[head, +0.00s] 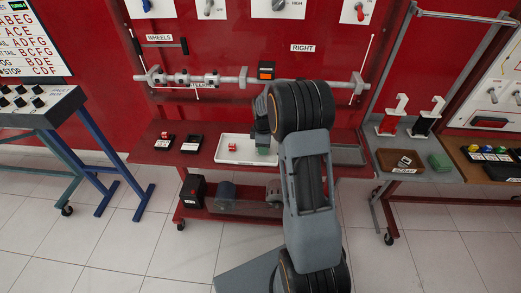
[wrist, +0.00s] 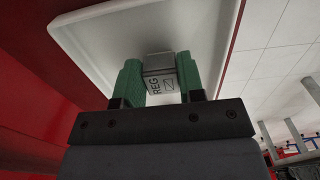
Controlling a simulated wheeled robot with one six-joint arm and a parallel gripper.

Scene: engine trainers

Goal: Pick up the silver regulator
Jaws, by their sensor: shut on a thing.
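The silver regulator (wrist: 160,75) is a small grey block marked "REG" in the wrist view. My gripper (wrist: 160,82) has its two green fingers on either side of it, shut on it. Behind the block in that view is the white tray (wrist: 85,28). In the head view my gripper (head: 263,150) is over the tray (head: 232,158), and my arm hides the regulator. I cannot tell whether the block still touches the tray.
A red block (head: 233,147) sits in the tray's left part. A horizontal shaft (head: 228,79) runs above the bench. A grey table (head: 432,174) stands at right.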

